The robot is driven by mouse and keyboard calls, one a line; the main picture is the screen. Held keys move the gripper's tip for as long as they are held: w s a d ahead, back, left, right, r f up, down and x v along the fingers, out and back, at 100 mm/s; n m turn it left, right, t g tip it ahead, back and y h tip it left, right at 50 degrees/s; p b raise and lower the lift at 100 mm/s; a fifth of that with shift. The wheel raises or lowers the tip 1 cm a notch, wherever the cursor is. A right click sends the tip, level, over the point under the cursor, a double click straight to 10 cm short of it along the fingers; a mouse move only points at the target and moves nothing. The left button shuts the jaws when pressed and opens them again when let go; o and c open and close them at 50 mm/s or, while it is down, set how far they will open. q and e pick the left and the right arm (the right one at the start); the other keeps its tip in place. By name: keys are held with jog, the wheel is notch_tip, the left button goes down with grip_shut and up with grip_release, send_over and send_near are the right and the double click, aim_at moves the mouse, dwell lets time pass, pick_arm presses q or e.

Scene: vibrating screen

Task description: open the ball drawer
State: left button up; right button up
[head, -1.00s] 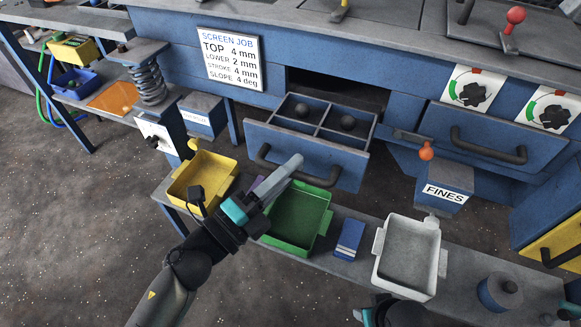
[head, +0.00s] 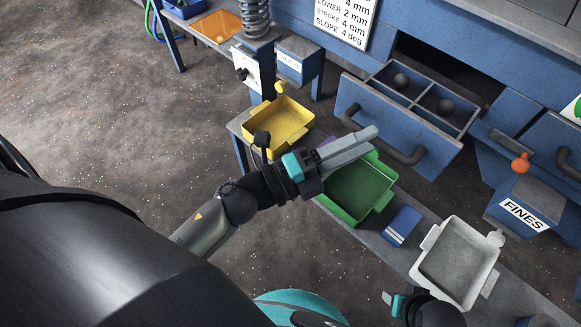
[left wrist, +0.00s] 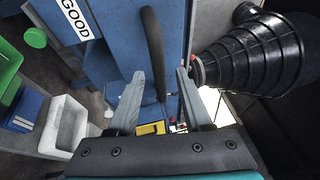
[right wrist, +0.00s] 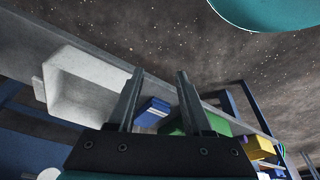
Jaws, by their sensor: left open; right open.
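The ball drawer (head: 405,135) stands pulled out of the blue bench in the head view.
A low shelf below the drawer carries a yellow tray (head: 277,135), a green tray (head: 385,203), a blue box (head: 402,226) and a white tray (head: 428,240). A FINES box (head: 520,205) stands at right. A black ribbed cone (left wrist: 255,50) is close beside the left gripper.

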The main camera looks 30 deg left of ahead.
pick_arm(q)
jog(key=v, duration=1.3)
jog(key=shift+p, duration=0.45)
pick_arm(e)
jog(key=shift+s+d+f, duration=0.1)
jog(key=shift+s+f, duration=0.4)
jog(key=shift+f, duration=0.35)
jog(key=shift+w, duration=0.1)
pick_arm(q)
jog(key=w+a+f+n+g+y+p, duration=0.15)
jog(key=a+f+n+y, duration=0.25)
jog(key=f+n+y, duration=0.5)
jog(key=w+a+f+n+g+y+p, duration=0.1)
jog(key=a+f+n+y+p, duration=0.2)
jog(key=f+n, duration=0.7)
jog(key=s+a+f+n+g+y+p, duration=0.1)
jog(key=s+a+f+n+g+p, duration=0.2)
jog(key=s+f+g, duration=0.7)
jog(key=s+f+n+p, duration=0.1)
jog(key=s+f+n, duration=0.1)
jog(key=s+f, duration=0.6)
jog(key=shift+f+n+y, duration=0.2)
jog(key=shift+n+y, duration=0.2)
pick_arm(e)
jog(key=s+d+f, duration=0.7)
jog(key=s+f, duration=0.2)
jog(key=s, duration=0.3)
jog(key=shift+d+f+g+h, duration=0.3)
jog(key=shift+f+g+h, duration=0.1)
